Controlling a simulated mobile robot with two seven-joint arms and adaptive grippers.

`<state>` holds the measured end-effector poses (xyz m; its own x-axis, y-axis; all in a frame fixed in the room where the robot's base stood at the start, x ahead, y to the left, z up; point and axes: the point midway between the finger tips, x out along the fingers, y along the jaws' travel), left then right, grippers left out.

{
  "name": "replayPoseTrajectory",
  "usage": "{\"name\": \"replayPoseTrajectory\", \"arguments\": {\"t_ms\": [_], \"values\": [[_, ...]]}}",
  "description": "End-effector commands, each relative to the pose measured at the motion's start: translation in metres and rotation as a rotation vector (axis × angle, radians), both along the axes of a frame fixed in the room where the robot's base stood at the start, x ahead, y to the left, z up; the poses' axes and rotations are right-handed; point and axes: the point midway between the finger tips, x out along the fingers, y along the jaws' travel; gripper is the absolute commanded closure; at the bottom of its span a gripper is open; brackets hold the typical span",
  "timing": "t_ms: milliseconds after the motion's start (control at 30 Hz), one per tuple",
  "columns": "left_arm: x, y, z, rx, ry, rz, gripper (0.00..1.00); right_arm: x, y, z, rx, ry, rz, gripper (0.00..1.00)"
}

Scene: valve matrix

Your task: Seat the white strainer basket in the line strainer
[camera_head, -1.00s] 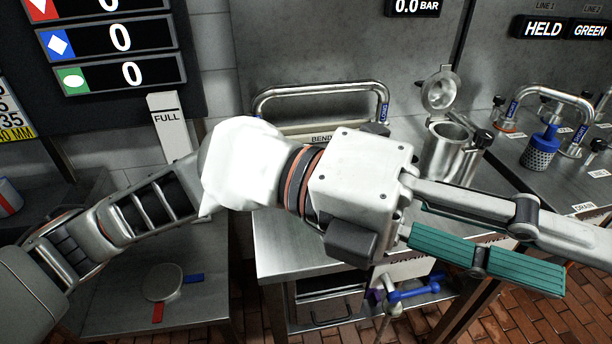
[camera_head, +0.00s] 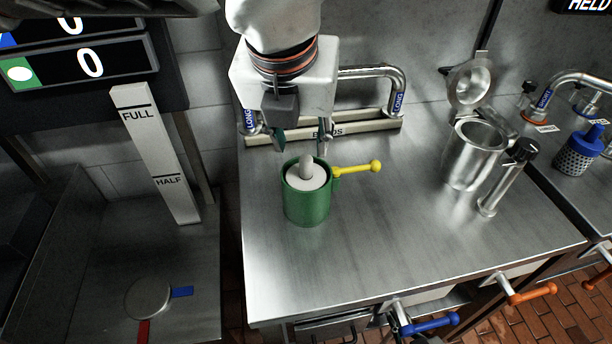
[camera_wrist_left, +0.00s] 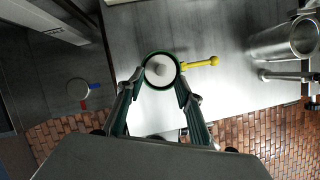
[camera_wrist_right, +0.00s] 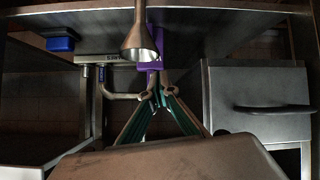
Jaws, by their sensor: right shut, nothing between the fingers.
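A white round piece with an upright knob (camera_head: 307,173), apparently the white strainer basket, sits inside a green cup (camera_head: 307,208) with a yellow handle (camera_head: 358,168). Its lower part is hidden. The line strainer (camera_head: 471,162) is a steel pot with its lid (camera_head: 469,83) tipped open, at the right of the steel table. My left gripper (camera_head: 303,139) is open and empty, pointing down just behind the cup's rim; the left wrist view shows its fingers (camera_wrist_left: 157,92) apart at either side of the cup. My right gripper (camera_wrist_right: 157,92) is shut and empty, in the right wrist view.
A blue-capped mesh basket (camera_head: 578,152) stands on the counter at far right. A steel rail (camera_head: 370,72) and a label strip (camera_head: 350,128) lie behind the cup. The steel table (camera_head: 400,235) is clear between cup and strainer. A purple part (camera_wrist_right: 156,48) is near the right fingertips.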

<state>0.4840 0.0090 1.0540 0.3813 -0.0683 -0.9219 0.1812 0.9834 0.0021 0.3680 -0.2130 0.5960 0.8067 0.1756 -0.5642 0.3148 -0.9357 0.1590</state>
Motion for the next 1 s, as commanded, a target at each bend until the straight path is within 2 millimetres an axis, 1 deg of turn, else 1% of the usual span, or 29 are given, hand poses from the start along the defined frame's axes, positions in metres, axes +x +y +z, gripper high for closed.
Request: {"name": "replayPoseTrajectory", "arguments": {"t_ms": [33, 100, 200, 333, 500, 600, 833, 867, 900, 1000], "values": [[0.002, 0.0, -0.008, 0.001, 0.005, 0.0, 0.64, -0.008, 0.0, -0.006, 0.0, 0.015, 0.001, 1.0], [0.004, -0.001, -0.015, 0.001, 0.007, 0.0, 0.64, -0.014, 0.0, -0.011, -0.002, 0.029, 0.001, 1.0], [0.007, -0.002, -0.022, 0.001, 0.006, -0.001, 0.64, -0.018, 0.001, -0.015, -0.002, 0.038, 0.002, 1.0], [0.011, -0.004, -0.031, 0.0, 0.006, -0.004, 0.64, -0.018, 0.001, -0.015, -0.002, 0.038, 0.002, 1.0], [0.02, -0.008, -0.055, 0.0, 0.009, -0.004, 0.64, -0.015, 0.001, -0.014, -0.003, 0.031, 0.002, 1.0], [0.025, -0.009, -0.065, -0.002, 0.007, -0.002, 0.64, -0.01, 0.001, -0.013, -0.004, 0.023, 0.003, 1.0], [0.027, -0.009, -0.066, -0.002, 0.006, -0.002, 0.64, -0.007, 0.0, -0.01, -0.006, 0.016, 0.001, 1.0], [0.027, -0.009, -0.066, -0.002, 0.006, -0.002, 0.67, -0.007, 0.0, -0.01, -0.006, 0.016, 0.001, 1.0], [0.027, -0.009, -0.066, -0.002, 0.006, -0.002, 0.77, -0.007, 0.0, -0.01, -0.006, 0.018, 0.002, 1.0], [0.026, -0.009, -0.066, -0.002, 0.006, -0.002, 1.0, -0.009, 0.0, -0.011, -0.006, 0.021, 0.001, 1.0]]}}
